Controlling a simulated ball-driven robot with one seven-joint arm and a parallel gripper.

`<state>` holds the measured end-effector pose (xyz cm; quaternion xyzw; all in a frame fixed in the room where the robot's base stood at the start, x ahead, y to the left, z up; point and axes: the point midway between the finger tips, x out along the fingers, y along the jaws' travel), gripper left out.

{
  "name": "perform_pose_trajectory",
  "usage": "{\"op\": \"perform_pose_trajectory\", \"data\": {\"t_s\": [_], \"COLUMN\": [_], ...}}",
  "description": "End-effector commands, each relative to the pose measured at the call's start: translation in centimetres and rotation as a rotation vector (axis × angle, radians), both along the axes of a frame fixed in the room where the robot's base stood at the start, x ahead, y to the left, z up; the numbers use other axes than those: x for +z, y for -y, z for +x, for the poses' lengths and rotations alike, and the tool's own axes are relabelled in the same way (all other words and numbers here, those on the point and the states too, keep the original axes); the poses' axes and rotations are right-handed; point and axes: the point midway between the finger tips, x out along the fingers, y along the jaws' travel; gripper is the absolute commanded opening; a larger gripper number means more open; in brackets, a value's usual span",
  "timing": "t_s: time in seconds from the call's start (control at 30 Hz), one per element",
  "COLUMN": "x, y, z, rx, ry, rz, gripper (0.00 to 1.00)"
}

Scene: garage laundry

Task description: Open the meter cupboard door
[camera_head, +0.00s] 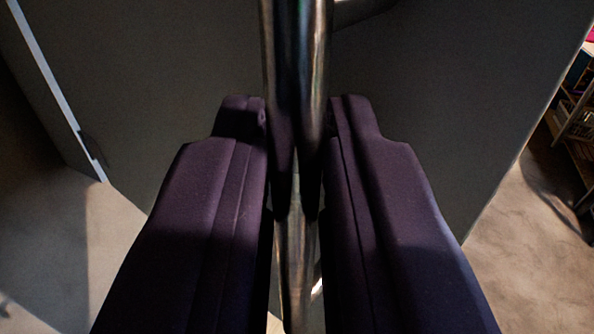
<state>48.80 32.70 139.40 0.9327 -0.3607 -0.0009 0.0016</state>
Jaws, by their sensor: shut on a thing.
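My gripper (297,125) is in the middle of the camera view, its two dark purple fingers on either side of a shiny metal bar handle (296,50). It is shut on this handle. The bar runs upright through the picture and shows again between the fingers lower down. Behind it is a broad dark grey door panel (430,110), which I take for the meter cupboard door. Its right edge slants down across the floor at the right. My fingers hide the lower middle of the panel. How far the door stands open I cannot tell.
A pale upright strip (58,90) with a small dark fitting (92,146) runs along the left. Bare floor (525,265) shows at the lower right and lower left. A shelf rack with things on it (577,120) stands at the right edge, beyond the panel.

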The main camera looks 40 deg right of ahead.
Motion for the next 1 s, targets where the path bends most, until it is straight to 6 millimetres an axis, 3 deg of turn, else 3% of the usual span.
{"op": "perform_pose_trajectory", "data": {"t_s": [0.43, 0.47, 0.5, 1.0], "x": [0.53, 0.54, 0.53, 0.16], "y": [-0.18, -0.17, -0.17, -1.04], "z": [0.19, 0.20, 0.20, -0.66], "rx": [-0.011, -0.010, -0.011, -0.006], "ry": [0.014, 0.014, 0.013, 0.005], "rz": [0.002, 0.002, 0.003, 0.002], "gripper": [0.00, 0.23, 0.31, 0.31]}}
